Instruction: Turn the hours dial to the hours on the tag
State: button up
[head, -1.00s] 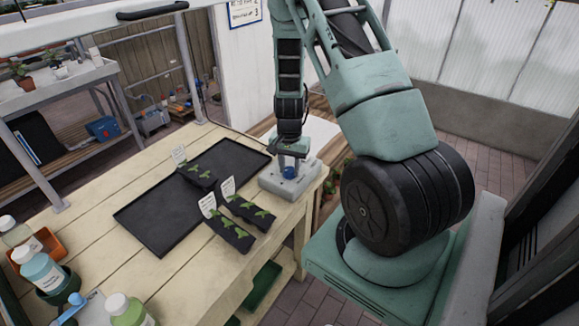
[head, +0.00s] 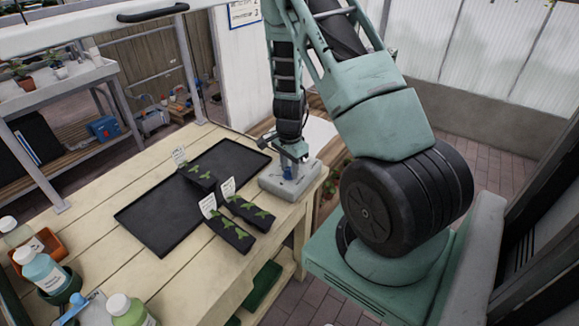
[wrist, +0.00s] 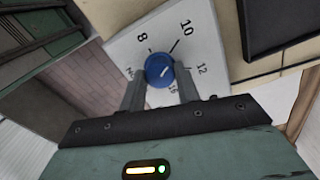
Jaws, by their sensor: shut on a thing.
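The hours dial is a blue round knob (wrist: 158,66) on a pale box face (wrist: 210,22) printed with 8, 10, 12 and 16; one more mark at the left is partly hidden by a finger. A short white line shows on the knob, but I cannot tell exactly which number it points to. My gripper (wrist: 161,80) is shut on the knob, one finger on each side. In the head view the box (head: 273,184) stands at the table's right end, with my gripper (head: 290,163) over it. A notice (head: 243,12) on the wall is too small to read.
A black tray (head: 150,222) lies on the wooden table (head: 185,285) beside the box. Dark seedling strips with white labels (head: 209,205) lie on and beside it; their writing is unreadable. Bottles (head: 42,272) stand at the front left.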

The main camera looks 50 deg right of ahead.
aim_at(289, 170)
dwell(0.3)
jog(key=o, duration=1)
jog(key=shift+r, duration=0.15)
notch_tip(289, 170, up, 17)
jog(key=shift+r, duration=0.1)
